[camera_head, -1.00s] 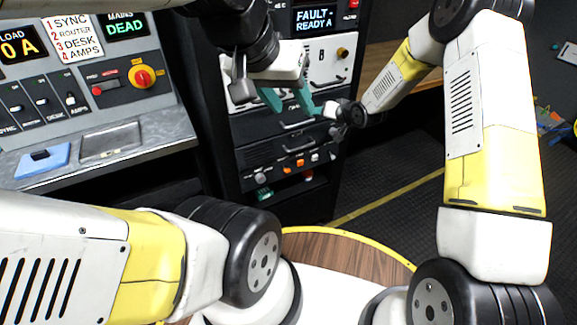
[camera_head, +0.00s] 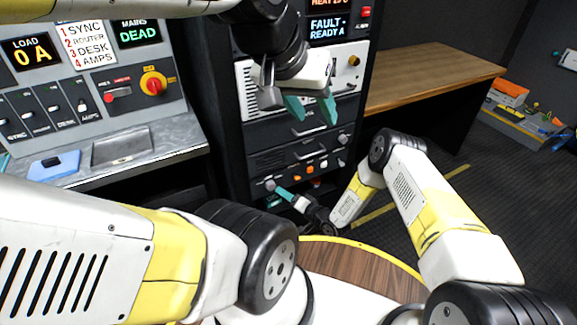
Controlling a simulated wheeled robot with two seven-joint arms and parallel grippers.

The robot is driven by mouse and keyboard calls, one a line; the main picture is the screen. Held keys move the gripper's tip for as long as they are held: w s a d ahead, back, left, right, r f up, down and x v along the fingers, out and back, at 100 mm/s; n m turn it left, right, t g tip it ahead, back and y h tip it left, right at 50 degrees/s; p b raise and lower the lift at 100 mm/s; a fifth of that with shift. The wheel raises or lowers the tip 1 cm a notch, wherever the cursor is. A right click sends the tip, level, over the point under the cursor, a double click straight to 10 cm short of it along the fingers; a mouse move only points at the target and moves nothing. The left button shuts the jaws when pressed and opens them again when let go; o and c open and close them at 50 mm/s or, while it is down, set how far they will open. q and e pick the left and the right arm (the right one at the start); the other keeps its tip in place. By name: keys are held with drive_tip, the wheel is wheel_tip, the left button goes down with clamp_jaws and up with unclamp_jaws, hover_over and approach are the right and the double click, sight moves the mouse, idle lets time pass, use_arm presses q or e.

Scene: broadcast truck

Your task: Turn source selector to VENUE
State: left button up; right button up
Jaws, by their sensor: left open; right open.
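I cannot read which control is the source selector. The lower rack panel (camera_head: 265,163) has a round grey knob (camera_head: 270,185) at its left end and another knob (camera_head: 343,138) at its right end. Orange and white buttons (camera_head: 309,167) sit between them. My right gripper (camera_head: 279,196) is low in front of this panel, its teal fingers pointing left close to the left knob. I cannot tell whether they touch it. My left gripper (camera_head: 312,110) is open and empty, pointing down in front of the upper rack drawers.
The rack display (camera_head: 328,28) reads "FAULT - READY A". A desk console at left has a red rotary switch on yellow (camera_head: 153,83) and several slide switches (camera_head: 52,106). A blue pad (camera_head: 54,165) lies on its ledge. A wooden bench (camera_head: 430,75) stands at right, with clear floor before it.

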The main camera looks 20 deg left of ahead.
sight(273, 186)
drive_tip(key=x, duration=0.7)
drive_tip(key=shift+w+a, duration=0.15)
drive_tip(key=shift+a, duration=0.05)
clamp_jaws()
